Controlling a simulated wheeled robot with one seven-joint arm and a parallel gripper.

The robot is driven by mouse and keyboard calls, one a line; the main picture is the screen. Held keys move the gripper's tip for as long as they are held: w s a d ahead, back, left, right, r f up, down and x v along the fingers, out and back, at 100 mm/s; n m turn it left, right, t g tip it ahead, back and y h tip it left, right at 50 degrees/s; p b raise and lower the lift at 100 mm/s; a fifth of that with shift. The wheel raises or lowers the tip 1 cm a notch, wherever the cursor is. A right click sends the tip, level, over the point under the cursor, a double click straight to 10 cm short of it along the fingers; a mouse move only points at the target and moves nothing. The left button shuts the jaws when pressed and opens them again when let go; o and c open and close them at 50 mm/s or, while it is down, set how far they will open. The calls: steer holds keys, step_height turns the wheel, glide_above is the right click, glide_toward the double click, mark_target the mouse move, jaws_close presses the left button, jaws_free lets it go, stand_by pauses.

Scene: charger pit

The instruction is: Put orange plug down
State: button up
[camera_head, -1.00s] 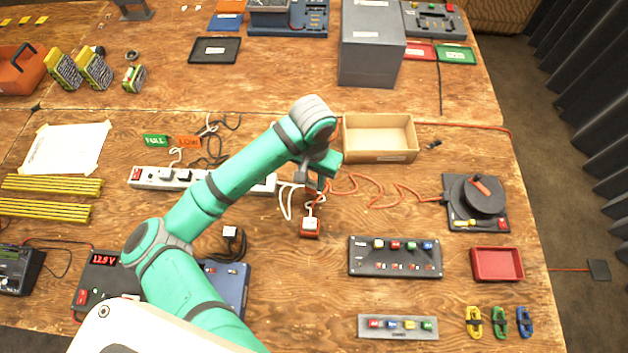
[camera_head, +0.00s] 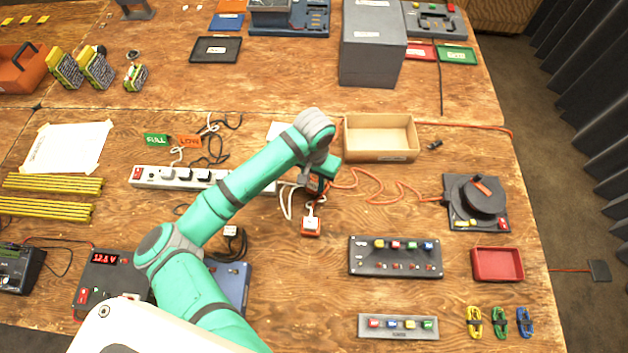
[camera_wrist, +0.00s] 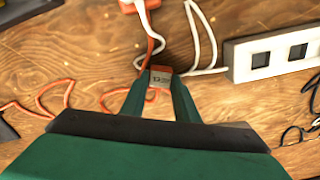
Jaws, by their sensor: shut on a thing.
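My gripper (camera_wrist: 160,85) is shut on the orange plug (camera_wrist: 161,70), whose pale labelled face shows between the fingertips in the wrist view. In the head view my gripper (camera_head: 316,186) is low over the wooden table, between the power strip and the cable reel, and mostly hides the plug. I cannot tell whether the plug touches the table. An orange socket block with a white plug in it (camera_head: 311,226) sits just in front of my gripper; part of it shows in the wrist view (camera_wrist: 138,4).
A white power strip (camera_head: 155,176) lies to the left, partly behind my arm. Orange cord (camera_head: 375,183) runs right to the cable reel (camera_head: 476,197). An open cardboard box (camera_head: 380,155) stands behind on the right. A black switch panel (camera_head: 395,257) lies in front on the right.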

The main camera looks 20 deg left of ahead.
mark_target(314, 185)
steer(key=o, duration=1.1)
steer(key=shift+f, duration=0.1)
step_height(314, 185, up, 12)
steer(key=shift+r, duration=0.2)
